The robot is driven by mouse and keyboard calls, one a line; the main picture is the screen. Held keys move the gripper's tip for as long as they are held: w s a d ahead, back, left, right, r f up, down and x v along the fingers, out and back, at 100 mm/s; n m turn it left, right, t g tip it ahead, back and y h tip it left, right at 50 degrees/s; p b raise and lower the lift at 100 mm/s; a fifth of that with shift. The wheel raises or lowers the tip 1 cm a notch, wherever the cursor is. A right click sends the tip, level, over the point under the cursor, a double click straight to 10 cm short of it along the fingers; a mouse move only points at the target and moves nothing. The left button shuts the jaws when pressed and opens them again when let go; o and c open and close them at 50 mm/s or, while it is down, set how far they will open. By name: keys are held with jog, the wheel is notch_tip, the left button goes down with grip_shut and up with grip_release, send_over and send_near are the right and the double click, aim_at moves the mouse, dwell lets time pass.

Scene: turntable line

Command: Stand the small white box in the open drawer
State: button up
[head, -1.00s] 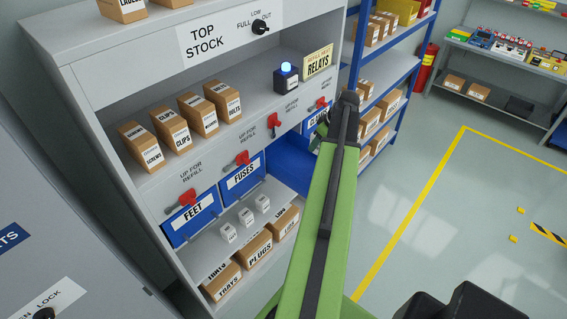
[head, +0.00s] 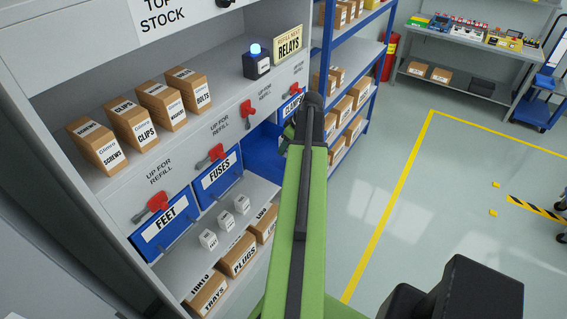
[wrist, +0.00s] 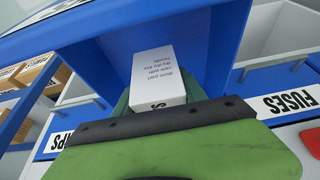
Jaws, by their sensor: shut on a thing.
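The small white box (wrist: 160,76), with printed text on its face, is held in my gripper (wrist: 157,104) in the wrist view. My green jaw covers its lower part. The blue open drawer (wrist: 212,48) surrounds the box on the far side and both sides. I cannot tell whether the box touches the drawer floor. In the head view the open drawer (head: 262,150) sits between the FUSES drawer (head: 217,176) and another labelled drawer (head: 291,106). My arm hides part of the drawer, the gripper and the held box there.
Three small white boxes (head: 225,220) stand on the shelf below the drawers. Red levers (head: 210,156) stick out above the drawers. Brown cartons (head: 138,122) and a blue-lit beacon (head: 256,62) stand on the shelf above.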

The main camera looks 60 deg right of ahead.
jog(key=shift+w+f+b, duration=0.1)
jog(key=shift+f+b, duration=2.5)
jog(key=shift+f, duration=0.85)
jog(key=o, duration=1.5)
jog(key=shift+r, duration=0.1)
jog(key=shift+r, duration=0.1)
jog(key=shift+r+p, duration=0.25)
jog(key=shift+p, duration=0.2)
jog(key=p+v, duration=1)
jog(key=v, duration=0.1)
jog(key=shift+s+a+r+p, duration=0.1)
jog(key=shift+s+r+p, duration=0.1)
jog(key=shift+r+p, duration=0.2)
jog(key=shift+f, duration=0.1)
